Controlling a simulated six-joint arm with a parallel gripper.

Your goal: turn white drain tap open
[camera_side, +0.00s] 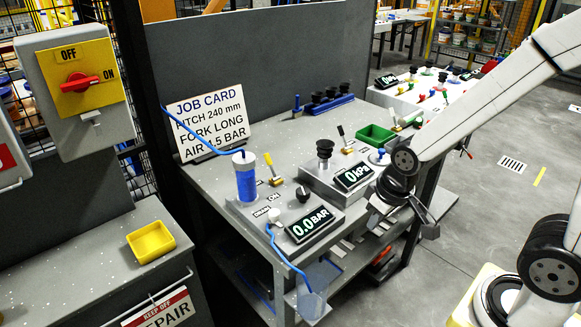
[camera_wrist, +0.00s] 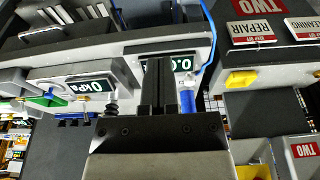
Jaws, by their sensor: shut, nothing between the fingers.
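The white drain tap (camera_side: 276,215) is a small pale knob on the grey panel, beside the DRAIN label and left of the 0.0 BAR display (camera_side: 310,225). A blue hose (camera_side: 284,262) runs from beside it down to a clear cup (camera_side: 312,302). In the wrist view my gripper (camera_wrist: 158,64) is shut and empty, its dark fingers covering part of the BAR display. In the side view my arm's end is right of the panel, apart from the tap.
A yellow lever (camera_side: 269,162) and black knob (camera_side: 303,193) stand near the tap. The kPa display (camera_side: 354,175), a black suction cup (camera_side: 324,150) and a green bin (camera_side: 377,134) are to the right. A job card (camera_side: 210,122) stands at the back.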

